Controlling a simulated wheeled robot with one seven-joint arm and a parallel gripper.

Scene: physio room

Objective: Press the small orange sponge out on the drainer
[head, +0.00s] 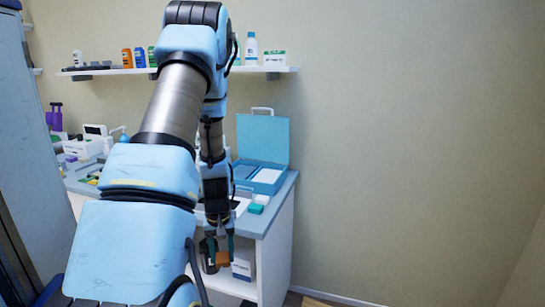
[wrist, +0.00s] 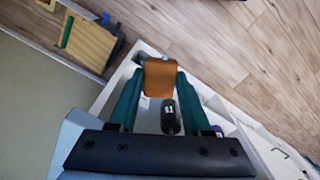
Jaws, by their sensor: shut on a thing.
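The small orange sponge (head: 222,258) is between the fingers of my gripper (head: 217,250), in front of the white cabinet and below its counter top in the head view. In the wrist view the sponge (wrist: 160,76) sits at the tips of the two teal fingers of my gripper (wrist: 158,84), which are shut on it from both sides. It appears clear of any surface. I cannot make out the drainer in either view; my arm hides part of the counter.
A white box (head: 243,265) stands on the shelf below. A dark bottle (wrist: 171,116) is under the gripper. A wall shelf (head: 275,69) holds bottles.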

